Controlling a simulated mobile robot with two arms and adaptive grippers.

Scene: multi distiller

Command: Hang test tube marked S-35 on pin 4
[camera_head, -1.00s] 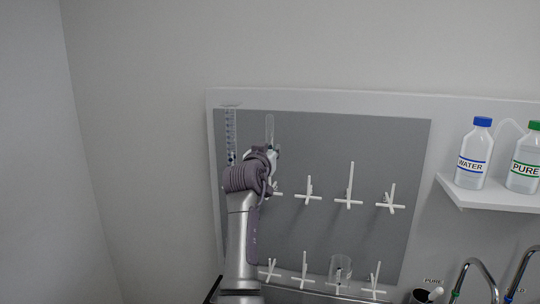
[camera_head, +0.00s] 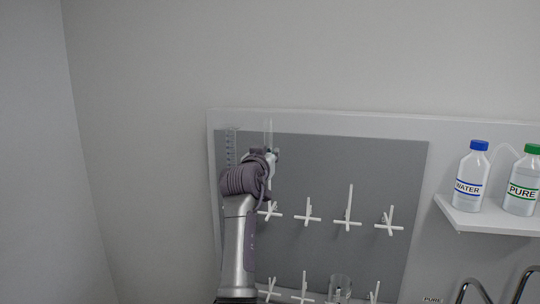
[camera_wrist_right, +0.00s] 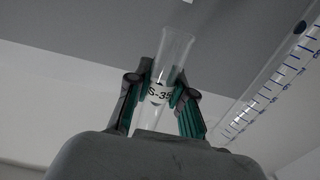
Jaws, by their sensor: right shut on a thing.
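My right gripper (camera_head: 270,155) is shut on the clear test tube (camera_head: 269,132), in front of the upper left of the grey pegboard (camera_head: 400,165). In the right wrist view, the gripper's fingers (camera_wrist_right: 160,97) close on both sides of the tube (camera_wrist_right: 175,50), whose label reads S-35. The tube's open end points up, past the fingers. White cross-shaped pins stand in two rows on the board, such as an upper pin (camera_head: 347,220) and a lower pin (camera_head: 304,290). The arm partly covers the leftmost ones. I cannot read any pin numbers. My left gripper is not in view.
A graduated cylinder (camera_head: 231,143) hangs just left of the gripper; it also shows in the wrist view (camera_wrist_right: 270,80). A clear vessel (camera_head: 341,284) is on a lower pin. A shelf (camera_head: 480,218) at right holds the WATER bottle (camera_head: 470,180) and PURE bottle (camera_head: 523,182).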

